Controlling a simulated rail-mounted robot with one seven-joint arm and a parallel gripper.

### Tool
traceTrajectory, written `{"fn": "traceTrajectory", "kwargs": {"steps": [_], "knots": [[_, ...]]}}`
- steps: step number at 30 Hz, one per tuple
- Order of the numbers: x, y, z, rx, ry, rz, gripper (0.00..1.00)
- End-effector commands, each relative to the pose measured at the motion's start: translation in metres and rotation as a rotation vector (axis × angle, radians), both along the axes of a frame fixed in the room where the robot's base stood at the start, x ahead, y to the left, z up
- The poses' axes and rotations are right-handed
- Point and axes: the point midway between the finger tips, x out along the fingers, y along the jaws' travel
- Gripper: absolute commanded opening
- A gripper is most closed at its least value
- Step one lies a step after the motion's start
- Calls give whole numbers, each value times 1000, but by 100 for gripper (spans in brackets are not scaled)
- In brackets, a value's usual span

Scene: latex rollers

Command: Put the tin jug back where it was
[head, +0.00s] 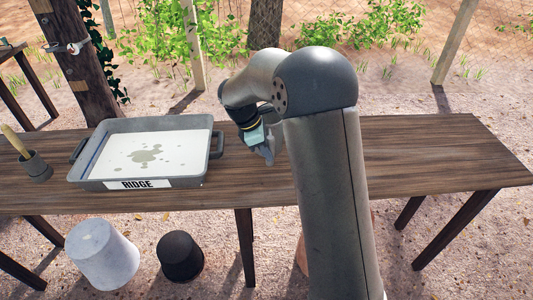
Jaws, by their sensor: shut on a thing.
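My gripper (266,153) is over the middle of the wooden table, just right of the grey tray.
The grey tray (141,120), labelled RIDGE, holds white liquid with darker patches. A small dark pot (36,166) with a wooden-handled tool stands left of it. The table (430,155) is clear at right. A white bucket (101,255) and black bucket (180,258) stand below.

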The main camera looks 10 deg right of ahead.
Motion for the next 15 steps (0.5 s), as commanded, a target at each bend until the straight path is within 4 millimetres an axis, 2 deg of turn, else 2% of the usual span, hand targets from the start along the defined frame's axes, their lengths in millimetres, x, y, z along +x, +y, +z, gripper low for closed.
{"fn": "traceTrajectory", "kwargs": {"steps": [4, 15], "knots": [[-1, 0, -20, -1, 3, 0, 0], [-1, 0, -26, 0, 1, 0, 0]]}}
